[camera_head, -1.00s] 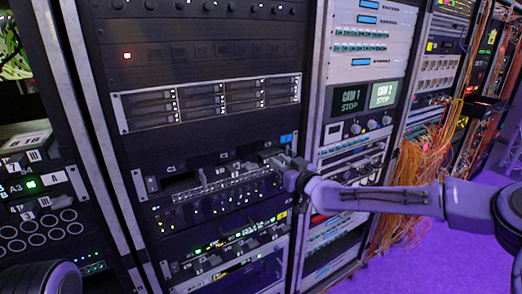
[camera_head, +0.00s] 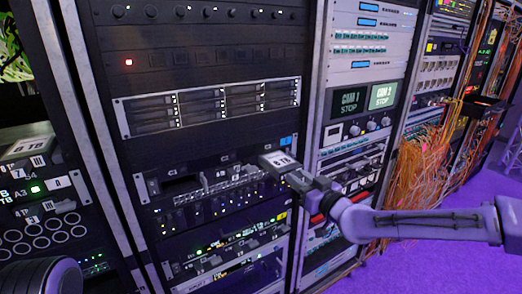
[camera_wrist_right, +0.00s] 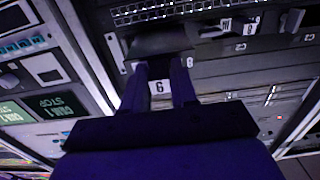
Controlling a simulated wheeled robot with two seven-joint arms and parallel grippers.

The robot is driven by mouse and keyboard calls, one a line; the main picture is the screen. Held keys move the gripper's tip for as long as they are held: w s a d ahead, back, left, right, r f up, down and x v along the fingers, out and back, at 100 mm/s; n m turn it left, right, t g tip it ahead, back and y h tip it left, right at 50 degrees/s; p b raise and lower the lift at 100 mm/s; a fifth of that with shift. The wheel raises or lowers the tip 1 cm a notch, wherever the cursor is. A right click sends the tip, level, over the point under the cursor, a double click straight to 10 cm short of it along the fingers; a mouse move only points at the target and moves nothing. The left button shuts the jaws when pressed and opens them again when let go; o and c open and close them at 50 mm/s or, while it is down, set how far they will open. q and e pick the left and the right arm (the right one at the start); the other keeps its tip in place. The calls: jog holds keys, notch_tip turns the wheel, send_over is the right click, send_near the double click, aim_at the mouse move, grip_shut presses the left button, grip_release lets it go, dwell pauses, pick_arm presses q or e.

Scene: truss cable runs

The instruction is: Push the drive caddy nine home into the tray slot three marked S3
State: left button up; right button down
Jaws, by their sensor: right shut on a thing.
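My right gripper (camera_head: 299,180) is shut on a drive caddy (camera_head: 279,160), a grey block with a pale label, at the right part of the rack bay. In the right wrist view the fingers (camera_wrist_right: 160,72) straddle a white label whose digit reads as an upside-down 9; the caddy's dark body (camera_wrist_right: 160,42) lies beyond. The caddy sticks out in front of the rack; how far it sits in a slot I cannot tell. The black bay front (camera_head: 222,158) carries small white labels, and no S3 mark is readable. My left gripper is out of view.
A perforated metal strip (camera_head: 232,183) with connectors runs below the bay. A drive panel (camera_head: 212,104) is above it. A rack post (camera_head: 311,130) stands close right of the caddy, with orange cables (camera_head: 420,185) farther right. Open floor (camera_head: 440,265) is at lower right.

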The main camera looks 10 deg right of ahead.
jog(key=shift+s+d+r, duration=0.1)
jog(key=shift+s+d, duration=0.1)
jog(key=shift+s, duration=0.4)
jog(key=p+v, duration=0.2)
jog(key=v, duration=0.2)
jog(key=shift+w, duration=0.1)
